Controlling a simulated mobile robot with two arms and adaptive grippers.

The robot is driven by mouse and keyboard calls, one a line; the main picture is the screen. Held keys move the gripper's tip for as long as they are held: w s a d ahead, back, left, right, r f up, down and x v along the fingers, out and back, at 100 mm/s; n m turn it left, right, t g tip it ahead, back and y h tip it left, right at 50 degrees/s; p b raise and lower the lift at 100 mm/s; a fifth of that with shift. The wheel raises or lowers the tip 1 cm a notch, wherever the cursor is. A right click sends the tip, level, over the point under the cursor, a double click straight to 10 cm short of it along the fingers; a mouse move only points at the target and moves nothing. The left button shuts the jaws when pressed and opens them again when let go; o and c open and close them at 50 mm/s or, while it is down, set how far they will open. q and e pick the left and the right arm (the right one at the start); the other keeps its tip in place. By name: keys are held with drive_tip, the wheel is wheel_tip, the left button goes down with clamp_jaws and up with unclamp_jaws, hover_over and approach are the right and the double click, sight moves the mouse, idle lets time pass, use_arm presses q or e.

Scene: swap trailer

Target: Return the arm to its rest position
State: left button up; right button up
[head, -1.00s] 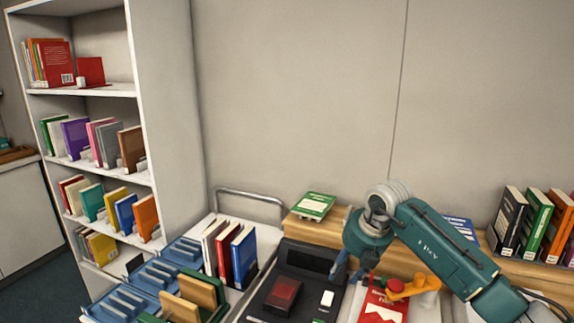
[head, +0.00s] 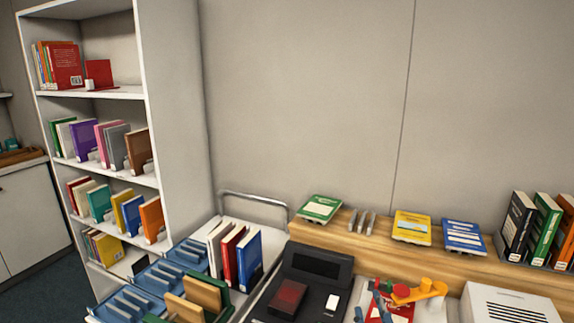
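The rest of my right arm is below the picture. My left gripper and arm are not in view.
A dark scanner unit (head: 322,268) and a red book (head: 391,311) with an orange tool (head: 421,291) beside it are in front. The wooden ledge (head: 340,240) carries green, yellow and blue books. A cart with blue racks (head: 150,281), a bookshelf (head: 172,110) and a white box (head: 505,305) flank them.

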drive_tip(key=s+f+g, duration=0.1)
drive_tip(key=f, duration=0.1)
drive_tip(key=s+d+f+g, duration=0.1)
drive_tip(key=s+f, duration=0.1)
drive_tip(key=s+d+f+m, duration=0.1)
drive_tip(key=f, duration=0.1)
drive_tip(key=shift+s+g, duration=0.3)
drive_tip(key=shift+g, duration=0.1)
drive_tip(key=s+f+g+y, duration=0.1)
drive_tip(key=s+f+g, duration=0.5)
drive_tip(key=s, duration=0.7)
drive_tip(key=s+f+g, duration=0.4)
drive_tip(key=s+f, duration=0.4)
drive_tip(key=s, duration=0.4)
drive_tip(key=s+f+g, duration=0.1)
drive_tip(key=s+f, duration=0.2)
drive_tip(key=f, duration=2.5)
drive_tip(key=s+d+f+g, duration=0.1)
drive_tip(key=s+d+f, duration=0.1)
drive_tip(key=s+f, duration=1.2)
drive_tip(key=s, duration=0.2)
drive_tip(key=shift+s+d+f, duration=0.2)
drive_tip(key=shift+s+f, duration=0.05)
drive_tip(key=shift+s, duration=0.05)
